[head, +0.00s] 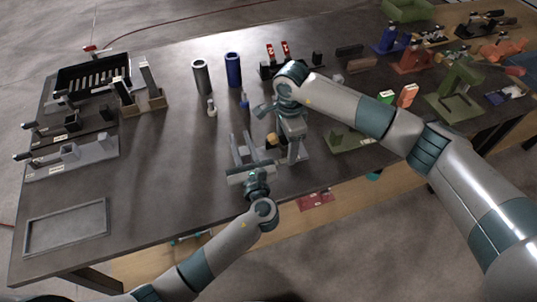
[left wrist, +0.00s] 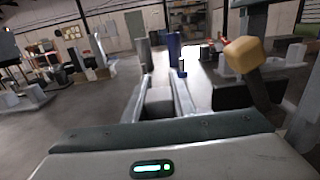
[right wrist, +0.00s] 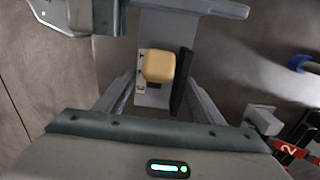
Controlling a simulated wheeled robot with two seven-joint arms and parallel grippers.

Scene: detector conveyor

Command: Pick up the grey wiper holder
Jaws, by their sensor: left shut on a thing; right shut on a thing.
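The grey wiper holder stands at the table's front middle, largely hidden by my grippers in the head view; its tan knob (head: 271,140) shows between them. In the right wrist view the holder (right wrist: 168,28) is a grey plate with a white label, the tan knob and a black bar. My right gripper (head: 292,152) points down over it, shut on it, its fingers at either side. My left gripper (head: 242,150) reaches in from the front edge, its fingers closed on a grey block (left wrist: 158,98), apparently part of the holder. The exact contacts are hidden.
Close behind stand a grey cylinder (head: 202,77) and a blue cylinder (head: 233,69). A green fixture (head: 345,139) is close on the right. Grey fixtures (head: 75,156) and an empty shallow tray (head: 66,228) lie at the left. The table between tray and grippers is clear.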

